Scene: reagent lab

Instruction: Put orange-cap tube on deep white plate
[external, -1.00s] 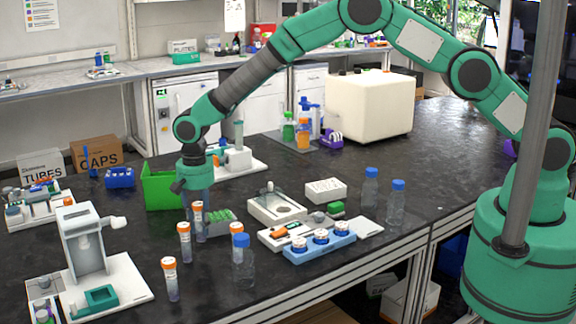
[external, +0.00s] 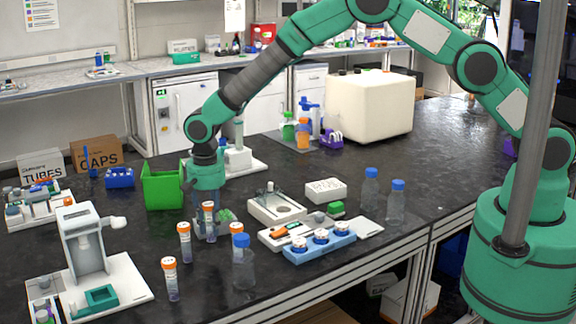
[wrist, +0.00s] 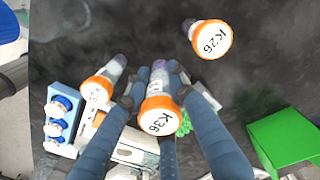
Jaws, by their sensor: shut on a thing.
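My gripper (external: 207,234) is low over the bench and shut on an orange-cap tube (external: 209,222). A white unit with a recessed top (external: 264,214), possibly the deep white plate, stands right of my gripper.
A green bin (external: 163,190) stands behind left of my gripper. A blue rack (external: 320,248) with white-and-blue caps lies to the right. A blue-cap bottle (external: 243,272) stands in front. A white stand (external: 120,298) is at the front left. Dark bench is clear at front centre.

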